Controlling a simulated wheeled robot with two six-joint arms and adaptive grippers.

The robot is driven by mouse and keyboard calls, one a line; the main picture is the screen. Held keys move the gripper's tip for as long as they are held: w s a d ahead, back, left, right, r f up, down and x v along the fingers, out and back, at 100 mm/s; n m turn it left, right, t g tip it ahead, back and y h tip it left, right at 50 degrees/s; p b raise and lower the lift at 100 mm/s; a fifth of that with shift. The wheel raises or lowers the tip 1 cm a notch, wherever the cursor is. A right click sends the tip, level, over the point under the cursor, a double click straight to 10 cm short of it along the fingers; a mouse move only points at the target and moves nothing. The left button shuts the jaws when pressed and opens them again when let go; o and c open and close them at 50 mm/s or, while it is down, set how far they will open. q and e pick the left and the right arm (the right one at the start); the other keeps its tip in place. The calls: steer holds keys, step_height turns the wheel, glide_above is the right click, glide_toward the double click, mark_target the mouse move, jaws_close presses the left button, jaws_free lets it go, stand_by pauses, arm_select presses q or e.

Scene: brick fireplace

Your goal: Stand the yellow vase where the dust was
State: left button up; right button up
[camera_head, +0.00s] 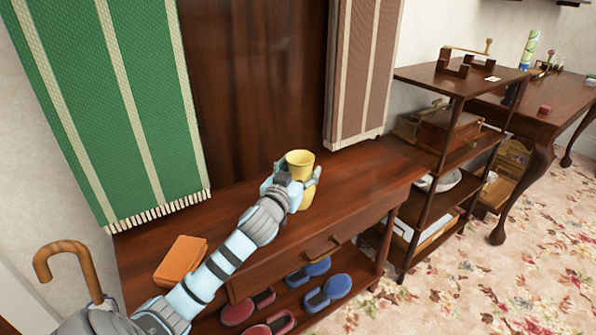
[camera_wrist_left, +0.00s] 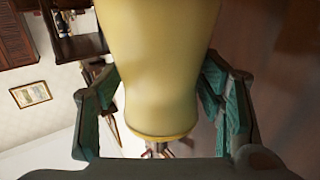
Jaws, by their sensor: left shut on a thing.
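The yellow vase (camera_head: 300,160) is upright at the middle of the dark wooden console table (camera_head: 365,180). My left gripper (camera_head: 303,182) is shut around the vase's body, with its fingers on both sides. In the left wrist view the vase (camera_wrist_left: 160,70) fills the middle, between the green fingers of the left gripper (camera_wrist_left: 162,110). The vase's base is partly hidden by the fingers, so I cannot tell whether it touches the tabletop. I see no dust on the visible tabletop. My right gripper is not in view.
An orange box-like item (camera_head: 181,261) lies on the table's left part. A green striped cloth (camera_head: 105,100) and a brown striped cloth (camera_head: 358,70) hang behind. Red slippers (camera_head: 248,306) and blue slippers (camera_head: 327,291) sit on the lower shelf. A dark shelf unit (camera_head: 455,85) stands at right.

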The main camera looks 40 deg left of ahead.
arm_select(q)
steer(key=o, duration=1.4)
steer(key=shift+f, duration=0.1)
steer(key=shift+o, duration=0.2)
steer(key=shift+s+r, duration=0.15)
steer(key=shift+r, duration=0.05)
steer(key=p+v, duration=0.2)
steer(key=v, duration=0.9)
steer(key=shift+s+d, duration=0.2)
steer(key=shift+s, duration=0.15)
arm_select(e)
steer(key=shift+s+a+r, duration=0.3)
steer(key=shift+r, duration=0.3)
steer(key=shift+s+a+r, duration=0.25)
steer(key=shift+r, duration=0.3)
